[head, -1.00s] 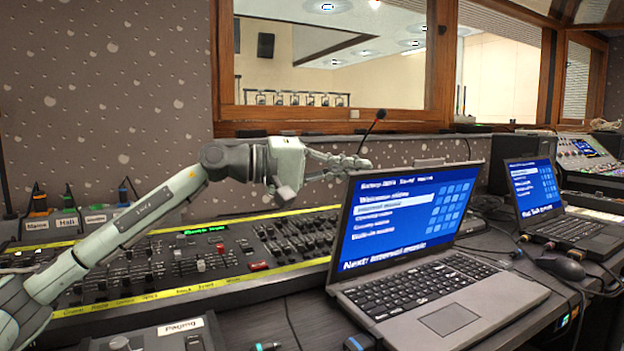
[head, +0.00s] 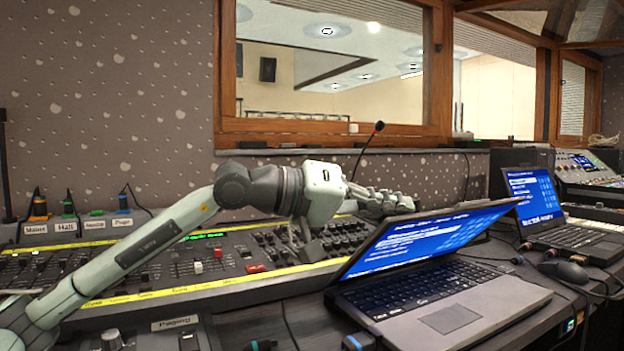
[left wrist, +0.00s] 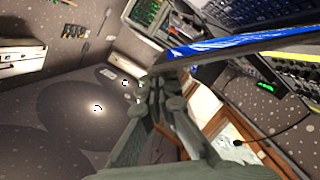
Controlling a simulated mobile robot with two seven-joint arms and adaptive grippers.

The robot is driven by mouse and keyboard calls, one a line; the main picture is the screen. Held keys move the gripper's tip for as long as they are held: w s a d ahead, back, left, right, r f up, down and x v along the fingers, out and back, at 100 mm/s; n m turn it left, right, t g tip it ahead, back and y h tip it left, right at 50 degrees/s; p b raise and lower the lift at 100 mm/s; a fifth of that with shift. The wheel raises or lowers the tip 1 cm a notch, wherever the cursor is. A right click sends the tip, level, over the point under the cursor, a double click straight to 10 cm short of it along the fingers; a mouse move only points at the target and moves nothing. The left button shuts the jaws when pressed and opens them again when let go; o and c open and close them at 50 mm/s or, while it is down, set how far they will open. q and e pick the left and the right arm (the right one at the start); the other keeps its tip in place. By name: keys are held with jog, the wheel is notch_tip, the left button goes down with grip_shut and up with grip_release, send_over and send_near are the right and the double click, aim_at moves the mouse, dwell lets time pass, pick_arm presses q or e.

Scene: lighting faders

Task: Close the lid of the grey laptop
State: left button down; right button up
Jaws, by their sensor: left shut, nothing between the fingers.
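The grey laptop (head: 455,310) stands open on the desk at the right of centre in the head view. Its lid (head: 425,238) leans forward over the keyboard, partly lowered, with a lit blue screen. My left gripper (head: 408,203) is shut and empty, behind the lid's top edge at its left part; the fingertips appear at or against the lid. In the left wrist view the gripper (left wrist: 160,90) reaches up to the lid's edge (left wrist: 235,45), seen as a dark and blue band. Exact contact is hard to tell. My right gripper is not in view.
A mixing console (head: 215,258) with many faders lies under my left arm. A thin gooseneck microphone (head: 367,152) rises behind the gripper. A second open laptop (head: 535,195) and a black mouse (head: 563,269) are to the right. Cables lie around the desk.

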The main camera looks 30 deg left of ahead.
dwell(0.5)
pick_arm(q)
jog(key=v, duration=1.2)
